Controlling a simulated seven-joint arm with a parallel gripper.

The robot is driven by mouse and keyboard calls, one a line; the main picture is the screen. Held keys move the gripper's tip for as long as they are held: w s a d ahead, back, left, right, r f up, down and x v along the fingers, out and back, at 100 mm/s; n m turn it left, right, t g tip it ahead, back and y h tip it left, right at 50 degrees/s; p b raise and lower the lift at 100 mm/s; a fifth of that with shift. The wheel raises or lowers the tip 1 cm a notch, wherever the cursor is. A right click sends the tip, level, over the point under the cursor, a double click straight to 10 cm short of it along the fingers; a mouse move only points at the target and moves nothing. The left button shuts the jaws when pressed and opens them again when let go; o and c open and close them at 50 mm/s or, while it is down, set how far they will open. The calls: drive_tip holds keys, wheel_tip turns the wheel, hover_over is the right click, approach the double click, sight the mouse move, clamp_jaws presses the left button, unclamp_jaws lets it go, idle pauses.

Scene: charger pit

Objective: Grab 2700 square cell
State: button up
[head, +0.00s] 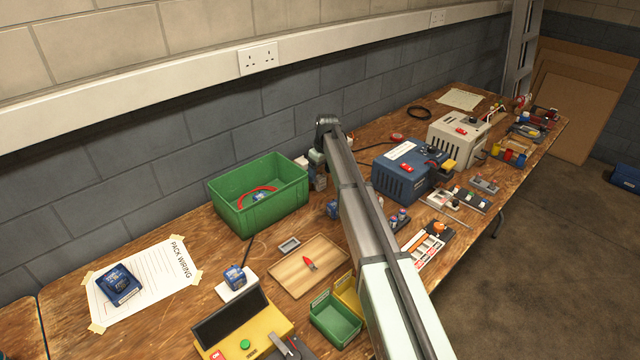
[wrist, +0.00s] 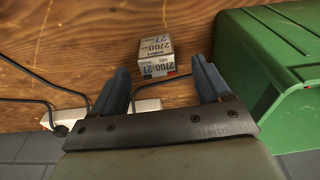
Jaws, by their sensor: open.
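The square cell (wrist: 155,57) is a small box-shaped block with a pale label reading 2700 and 27 on its faces. In the wrist view it stands upright on the wooden bench, just beyond my gripper (wrist: 160,66). My gripper's two blue-grey fingers are apart, one to each side of the cell in the picture, with nothing held between them. In the head view my arm reaches across the bench to beside the green crate, and I cannot clearly tell the cell apart there.
The green crate (head: 232,215) stands close by, on the right in the wrist view (wrist: 255,85). A white socket strip (wrist: 140,108) with dark cables lies at the left. The wall runs behind the bench. A blue power unit (head: 398,180) stands right of my arm.

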sight(320, 177)
drive_tip(key=shift+w+a+f, duration=0.1)
drive_tip(key=shift+w+f, duration=0.1)
drive_tip(key=shift+f, duration=1.05)
drive_tip(key=shift+w+a+f, duration=0.1)
drive_tip(key=shift+w+f, duration=0.05)
drive_tip(key=shift+f, duration=1.1)
drive_tip(key=shift+c, duration=0.3)
drive_tip(key=c, duration=1.1)
